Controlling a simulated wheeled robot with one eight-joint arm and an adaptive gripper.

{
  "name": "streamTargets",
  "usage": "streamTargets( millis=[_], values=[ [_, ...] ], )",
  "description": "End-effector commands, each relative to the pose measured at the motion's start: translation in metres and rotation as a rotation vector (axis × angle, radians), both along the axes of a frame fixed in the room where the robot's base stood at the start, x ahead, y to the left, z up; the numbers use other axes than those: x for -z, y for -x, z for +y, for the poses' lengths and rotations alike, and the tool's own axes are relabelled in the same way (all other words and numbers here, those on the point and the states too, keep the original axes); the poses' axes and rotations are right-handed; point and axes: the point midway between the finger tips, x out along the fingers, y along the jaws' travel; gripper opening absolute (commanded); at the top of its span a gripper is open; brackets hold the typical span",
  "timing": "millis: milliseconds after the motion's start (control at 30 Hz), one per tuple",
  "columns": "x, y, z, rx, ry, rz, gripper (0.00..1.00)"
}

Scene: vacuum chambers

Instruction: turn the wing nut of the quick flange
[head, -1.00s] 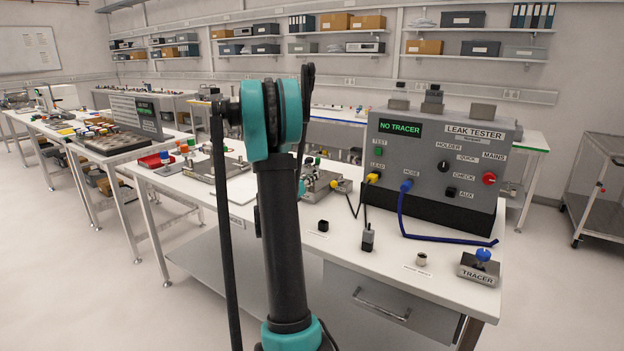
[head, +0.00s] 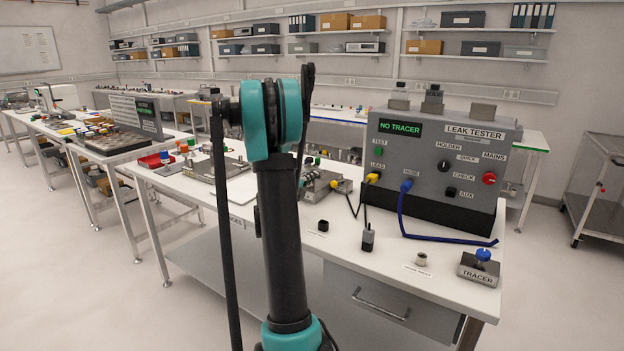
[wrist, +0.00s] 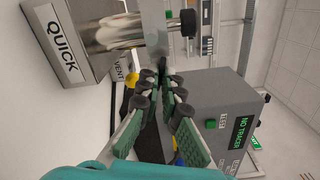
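In the wrist view, a grey block with a QUICK label (wrist: 62,42) stands at the upper left, turned sideways in the picture. A shiny metal fitting (wrist: 120,32), which looks like the quick flange, joins it. A dark round knob (wrist: 188,22) sits at the fitting's right; I cannot tell whether it belongs to the wing nut. My gripper (wrist: 160,84) has its green, dark-padded fingers apart, below the fitting in the picture. A small dark piece shows between the fingertips, too unclear to name. In the head view my arm hides the gripper and the flange.
The leak tester (head: 440,160) reads NO TRACER and stands on the bench; it also shows in the wrist view (wrist: 215,115), right of the fingers. A blue hose (head: 430,236), a tracer block (head: 480,268) and small fittings lie in front. A yellow part (wrist: 132,80) shows near one fingertip.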

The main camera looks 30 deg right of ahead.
Motion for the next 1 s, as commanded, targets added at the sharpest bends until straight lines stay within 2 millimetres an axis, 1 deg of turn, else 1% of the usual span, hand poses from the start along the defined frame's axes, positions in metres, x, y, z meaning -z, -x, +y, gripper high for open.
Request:
streamTargets(
  millis=[200, 400, 933, 967, 1000],
  values=[
    [0.0009, 0.0010, 0.0005, 0.000, 0.042, 0.107, 0.00],
    [0.0009, 0.0009, 0.0004, 0.000, 0.064, 0.162, 0.00],
    [0.0009, 0.0009, 0.0004, 0.000, 0.073, 0.181, 0.00],
    [0.0009, 0.0009, 0.0004, 0.000, 0.073, 0.181, 0.07],
    [0.0008, 0.0010, 0.0004, 0.000, 0.073, 0.181, 0.12]
  ],
)
